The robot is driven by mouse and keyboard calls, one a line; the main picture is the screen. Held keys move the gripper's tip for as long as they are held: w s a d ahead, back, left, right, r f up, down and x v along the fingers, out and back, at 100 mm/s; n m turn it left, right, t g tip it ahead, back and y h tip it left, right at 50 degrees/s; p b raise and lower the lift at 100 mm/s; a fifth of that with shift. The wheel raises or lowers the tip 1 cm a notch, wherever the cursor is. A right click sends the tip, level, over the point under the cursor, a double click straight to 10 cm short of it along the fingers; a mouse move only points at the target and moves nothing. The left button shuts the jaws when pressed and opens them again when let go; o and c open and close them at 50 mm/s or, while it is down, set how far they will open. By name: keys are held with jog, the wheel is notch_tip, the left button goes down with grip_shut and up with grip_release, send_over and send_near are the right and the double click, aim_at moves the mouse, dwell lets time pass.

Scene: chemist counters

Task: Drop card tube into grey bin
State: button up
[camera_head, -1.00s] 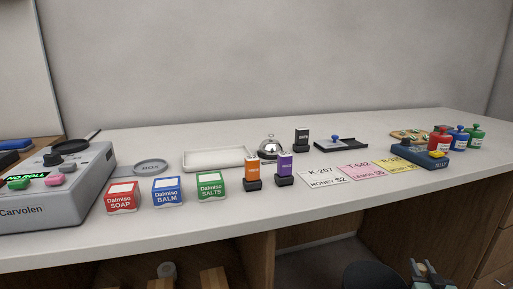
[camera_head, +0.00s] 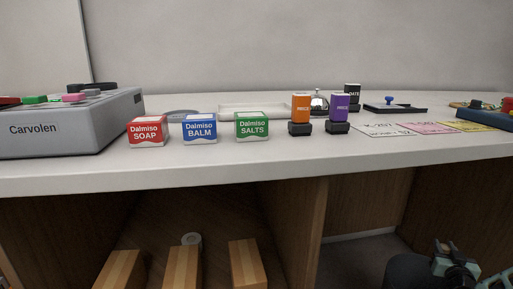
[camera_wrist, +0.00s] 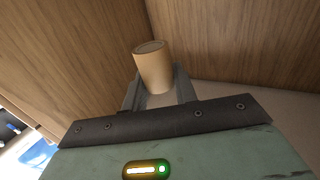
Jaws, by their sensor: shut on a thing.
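The card tube (camera_wrist: 152,70) is a plain tan cylinder in the wrist view, its round end facing up and away from the camera. My gripper (camera_wrist: 156,90) is shut on it, with one dark finger on each side. Brown wood panels and a pale surface lie behind the tube. No grey bin can be made out for certain. A dark rounded shape at the bottom right of the head view, beside part of my arm, is too cut off to identify. The tube does not show in the head view.
The white counter (camera_head: 60,178) holds a grey register (camera_head: 60,128), three boxes, several stamps and cards.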

jog(key=shift+f+b, duration=1.35)
jog(key=shift+f, duration=0.6)
jog(key=o, duration=1)
jog(key=p+v, duration=0.5)
jog(key=v, duration=1.2)
jog(key=shift+s, duration=0.25)
